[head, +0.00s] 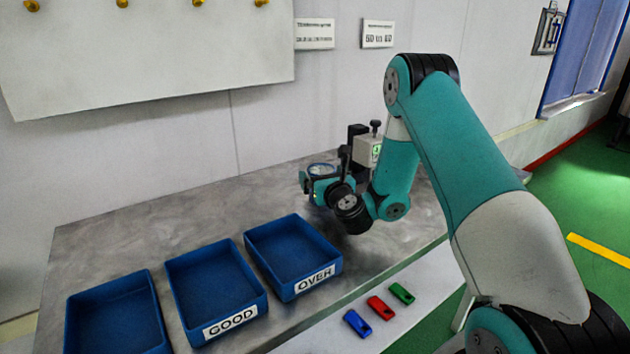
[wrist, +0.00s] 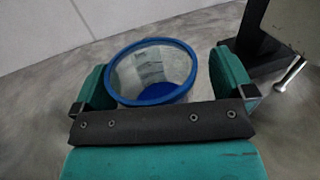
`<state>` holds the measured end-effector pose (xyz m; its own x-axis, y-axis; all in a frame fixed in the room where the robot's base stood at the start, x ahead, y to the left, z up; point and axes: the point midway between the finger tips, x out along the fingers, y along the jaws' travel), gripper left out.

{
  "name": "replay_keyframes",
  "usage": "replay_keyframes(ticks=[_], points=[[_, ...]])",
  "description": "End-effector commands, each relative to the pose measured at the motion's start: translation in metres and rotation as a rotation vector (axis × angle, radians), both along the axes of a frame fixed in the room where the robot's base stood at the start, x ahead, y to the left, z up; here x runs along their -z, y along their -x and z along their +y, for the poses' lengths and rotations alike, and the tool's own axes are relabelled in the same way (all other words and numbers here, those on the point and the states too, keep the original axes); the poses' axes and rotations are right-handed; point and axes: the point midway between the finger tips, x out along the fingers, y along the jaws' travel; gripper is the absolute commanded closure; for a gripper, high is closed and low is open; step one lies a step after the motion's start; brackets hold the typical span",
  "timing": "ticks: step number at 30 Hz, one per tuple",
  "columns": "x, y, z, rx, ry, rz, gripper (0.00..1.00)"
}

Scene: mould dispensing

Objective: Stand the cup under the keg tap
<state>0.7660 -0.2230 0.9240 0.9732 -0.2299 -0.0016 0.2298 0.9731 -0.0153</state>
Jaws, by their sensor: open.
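The cup is clear with a blue rim and a blue bottom. It stands on the metal table in the wrist view (wrist: 152,72), between my gripper's two teal fingers (wrist: 160,82). The fingers are open, with a small gap visible on the right side. In the head view, the cup's rim (head: 322,169) shows at my gripper (head: 319,187), low over the table; my wrist hides part of it. No keg is plainly recognisable.
The black stand (wrist: 258,42) and a metal rod (wrist: 290,74) are close right of the cup. Three blue bins (head: 215,282) line the table's left and front. Blue, red and green small items (head: 380,307) lie on a white front ledge. Bare table (head: 150,225) lies behind the bins.

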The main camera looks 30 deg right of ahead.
Motion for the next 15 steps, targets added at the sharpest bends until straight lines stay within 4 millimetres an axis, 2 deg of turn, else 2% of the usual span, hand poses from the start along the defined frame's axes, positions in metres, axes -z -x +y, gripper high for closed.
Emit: replay_keyframes(ticks=[6,13,14,15], points=[[-0.0003,-0.0020,0.0060,-0.008,0.001,-0.002,0.02],[-0.0005,-0.0020,0.0061,-0.009,0.001,-0.002,0.55],[-0.0004,-0.0019,0.0059,-0.008,0.000,-0.002,0.55],[-0.0007,-0.0019,0.0056,-0.008,0.001,-0.003,0.59]])
